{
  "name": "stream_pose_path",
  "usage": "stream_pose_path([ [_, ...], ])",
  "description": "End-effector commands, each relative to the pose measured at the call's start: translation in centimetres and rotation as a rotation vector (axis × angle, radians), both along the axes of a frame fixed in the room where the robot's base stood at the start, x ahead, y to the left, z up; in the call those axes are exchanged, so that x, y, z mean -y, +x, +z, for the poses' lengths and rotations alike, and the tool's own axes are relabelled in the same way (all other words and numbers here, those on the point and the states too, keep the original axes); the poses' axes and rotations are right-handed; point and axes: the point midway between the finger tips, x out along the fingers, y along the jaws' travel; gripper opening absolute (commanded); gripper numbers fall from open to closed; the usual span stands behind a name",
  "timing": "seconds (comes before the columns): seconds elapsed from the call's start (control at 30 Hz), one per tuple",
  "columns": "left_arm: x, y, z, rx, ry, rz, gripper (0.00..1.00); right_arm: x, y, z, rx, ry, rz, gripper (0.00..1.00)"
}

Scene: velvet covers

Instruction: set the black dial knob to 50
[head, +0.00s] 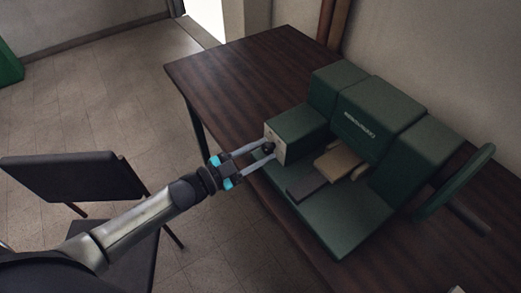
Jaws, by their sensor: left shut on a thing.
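The green machine (345,221) stands on the dark wooden table. A pale plate (281,153) is on the left end of its left block. The small black dial knob (268,147) sits at this plate. My left gripper (266,153) reaches in from the left with its two grey fingers on either side of the knob, shut on it. The dial's markings and its setting are too small to read. My right gripper is out of view.
The machine has a tan block and a dark pad (306,186) in front, and a green handwheel (455,181) at its right. The table (232,82) is bare at the back left. A dark chair (60,176) stands at the left beside my left arm.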

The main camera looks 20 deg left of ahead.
Motion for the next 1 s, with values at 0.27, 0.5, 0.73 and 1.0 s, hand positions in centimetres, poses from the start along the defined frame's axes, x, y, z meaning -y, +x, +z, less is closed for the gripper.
stream_pose_path([
  [0.27,0.0,0.0,0.1,0.164,0.204,0.001,0.0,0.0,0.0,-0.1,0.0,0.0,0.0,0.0],
  [0.5,0.1,0.0,0.1,0.304,0.382,0.0,0.0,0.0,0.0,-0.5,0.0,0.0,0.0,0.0],
  [0.73,0.1,0.0,0.0,0.418,0.53,0.0,0.0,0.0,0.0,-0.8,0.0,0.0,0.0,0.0],
  [1.0,0.1,0.0,0.0,0.511,0.649,-0.002,0.0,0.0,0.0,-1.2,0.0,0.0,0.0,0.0],
])
